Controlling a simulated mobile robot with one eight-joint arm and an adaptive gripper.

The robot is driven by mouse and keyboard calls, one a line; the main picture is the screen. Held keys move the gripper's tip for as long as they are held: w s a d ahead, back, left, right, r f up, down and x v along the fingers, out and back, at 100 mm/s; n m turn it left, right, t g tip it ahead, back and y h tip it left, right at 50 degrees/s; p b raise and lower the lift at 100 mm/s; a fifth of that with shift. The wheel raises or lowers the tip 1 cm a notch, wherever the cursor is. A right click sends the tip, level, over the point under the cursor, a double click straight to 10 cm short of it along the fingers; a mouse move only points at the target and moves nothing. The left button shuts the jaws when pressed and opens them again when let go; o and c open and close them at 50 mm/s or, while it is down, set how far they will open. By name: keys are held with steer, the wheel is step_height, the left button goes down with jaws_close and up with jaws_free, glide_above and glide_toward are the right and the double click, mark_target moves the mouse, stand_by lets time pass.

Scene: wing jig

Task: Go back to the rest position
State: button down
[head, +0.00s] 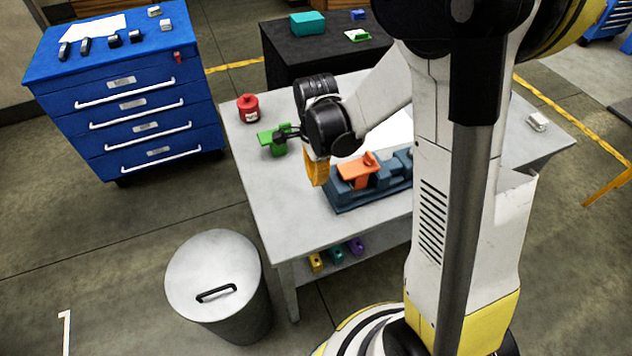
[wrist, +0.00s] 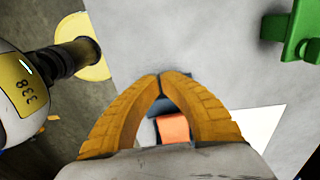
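My gripper (head: 317,178) points down over the grey table (head: 262,185), at the left end of the blue-grey jig (head: 345,198). In the wrist view its two yellow fingers (wrist: 160,76) meet at the tips, with nothing visible pinched between them. An orange part (head: 356,172) sits on the jig, to the right of my gripper. The orange part (wrist: 173,128) also shows beyond the gap between the fingers in the wrist view. My arm hides some of the jig's right side.
A green part (head: 266,139) stands left of my gripper, and a red canister (head: 249,110) is behind it. A grey lidded bin (head: 213,272) stands at the table's front left. A blue drawer cabinet (head: 125,72) and a black table (head: 330,48) are farther back.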

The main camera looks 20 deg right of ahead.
step_height(320, 180, up, 8)
steer(key=d+p, duration=0.1)
steer(key=p, duration=0.1)
steer(key=shift+d+f, duration=0.15)
steer(key=shift+d, duration=0.1)
